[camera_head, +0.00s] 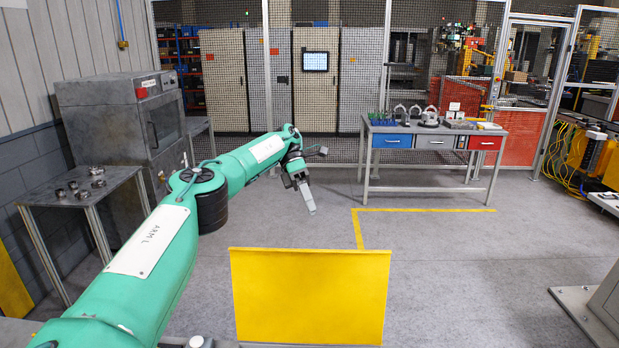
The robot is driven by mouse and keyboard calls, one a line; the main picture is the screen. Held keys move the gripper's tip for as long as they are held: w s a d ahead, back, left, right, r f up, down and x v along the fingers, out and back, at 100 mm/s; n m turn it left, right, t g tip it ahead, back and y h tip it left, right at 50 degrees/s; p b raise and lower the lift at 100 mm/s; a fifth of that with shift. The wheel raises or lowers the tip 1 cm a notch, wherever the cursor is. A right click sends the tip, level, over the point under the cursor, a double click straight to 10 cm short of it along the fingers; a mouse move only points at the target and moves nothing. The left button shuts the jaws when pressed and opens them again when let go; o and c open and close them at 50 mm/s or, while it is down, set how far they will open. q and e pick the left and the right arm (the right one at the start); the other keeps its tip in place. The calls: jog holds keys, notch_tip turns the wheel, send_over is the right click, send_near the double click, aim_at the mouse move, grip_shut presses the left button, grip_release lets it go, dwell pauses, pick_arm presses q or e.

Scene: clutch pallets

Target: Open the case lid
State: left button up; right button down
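A plain yellow rectangular panel (310,297) stands up at the bottom centre, its broad face towards me. It looks like a raised lid, but I cannot tell for sure; no case body or contents show. My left gripper (309,200) is beyond the panel and above its top edge in the picture, pointing down over the floor. It appears apart from the panel, with nothing seen in it. Its fingers overlap from this angle, so their opening is unclear. My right gripper is out of view.
A workbench (433,132) with drawers and small parts stands at the back right. A metal table (90,190) with round parts and a grey oven-like machine (130,120) are at left. Mesh fencing closes the back. The floor between is clear.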

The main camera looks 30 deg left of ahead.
pick_arm(q)
notch_tip(320, 180, up, 5)
jog(key=p, duration=0.3)
jog(key=shift+r, duration=0.2)
jog(key=shift+f, duration=0.1)
dwell(0.3)
